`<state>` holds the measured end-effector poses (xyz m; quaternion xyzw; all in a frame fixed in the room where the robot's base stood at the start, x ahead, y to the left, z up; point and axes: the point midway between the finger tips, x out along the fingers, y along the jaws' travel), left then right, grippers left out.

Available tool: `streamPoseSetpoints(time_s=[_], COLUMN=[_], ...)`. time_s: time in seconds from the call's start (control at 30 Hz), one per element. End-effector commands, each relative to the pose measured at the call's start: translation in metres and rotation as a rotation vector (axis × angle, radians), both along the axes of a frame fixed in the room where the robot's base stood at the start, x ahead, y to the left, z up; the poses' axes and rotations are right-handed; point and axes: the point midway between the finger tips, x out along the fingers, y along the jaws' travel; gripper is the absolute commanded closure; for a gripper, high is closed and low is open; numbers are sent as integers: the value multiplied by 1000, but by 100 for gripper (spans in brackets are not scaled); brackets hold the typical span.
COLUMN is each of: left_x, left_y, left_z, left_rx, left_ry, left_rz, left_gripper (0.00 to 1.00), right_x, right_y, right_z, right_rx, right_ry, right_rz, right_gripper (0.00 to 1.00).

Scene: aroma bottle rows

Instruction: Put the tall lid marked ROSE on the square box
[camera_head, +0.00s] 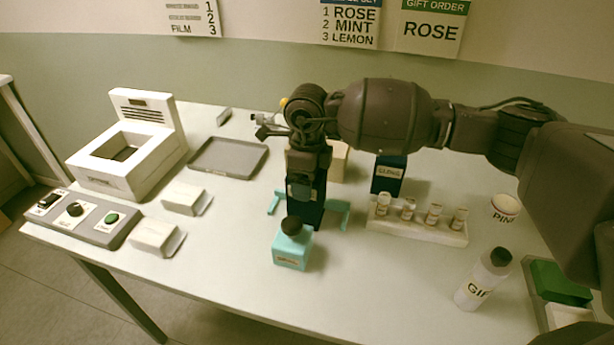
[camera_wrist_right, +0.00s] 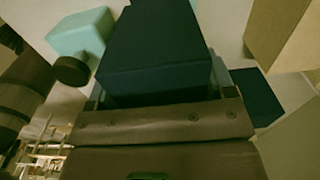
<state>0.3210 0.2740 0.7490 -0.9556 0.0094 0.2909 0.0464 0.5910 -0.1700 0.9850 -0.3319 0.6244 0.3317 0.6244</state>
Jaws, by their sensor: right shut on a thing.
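My right gripper (camera_head: 303,176) is shut on a tall dark navy block (camera_head: 307,210), which it holds upright from above near the middle of the table. No marking on it is readable, so I cannot tell whether it is the ROSE lid. In the right wrist view, the navy block (camera_wrist_right: 155,50) fills the space between the fingers. Teal bracket pieces (camera_head: 340,214) show on both sides of its lower part; I cannot tell whether it touches them. A beige box (camera_head: 340,161) is partly hidden behind my gripper. I cannot identify the square box surely. My left gripper is not in view.
A teal bottle with black cap (camera_head: 291,252) stands just in front. A labelled navy box (camera_head: 388,177) and a vial rack (camera_head: 415,224) stand to the right, with a white bottle (camera_head: 477,285) nearer. A grey tray (camera_head: 228,158) and white machine (camera_head: 128,160) are left.

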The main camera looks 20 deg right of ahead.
Motion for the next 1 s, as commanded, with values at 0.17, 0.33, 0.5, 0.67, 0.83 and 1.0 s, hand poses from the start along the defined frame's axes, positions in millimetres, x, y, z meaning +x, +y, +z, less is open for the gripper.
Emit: streamPoseSetpoints(time_s=[0.17, 0.33, 0.5, 0.67, 0.83, 1.0], left_x=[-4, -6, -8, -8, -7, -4], left_y=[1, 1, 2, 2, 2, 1], left_z=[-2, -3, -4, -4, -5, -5], left_rx=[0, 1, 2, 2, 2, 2], left_ry=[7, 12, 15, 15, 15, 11], left_rz=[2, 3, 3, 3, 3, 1], left_gripper=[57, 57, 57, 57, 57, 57], right_x=[0, 0, 0, 0, 0, 0], right_y=[0, 0, 0, 0, 0, 0], right_z=[1, 0, 0, 0, -3, -6], right_rx=[0, 0, 0, 0, 0, 0], right_ry=[0, 0, 0, 0, 1, 1], right_rz=[0, 0, 0, 0, 0, 0], right_gripper=[47, 47, 47, 47, 47, 47])
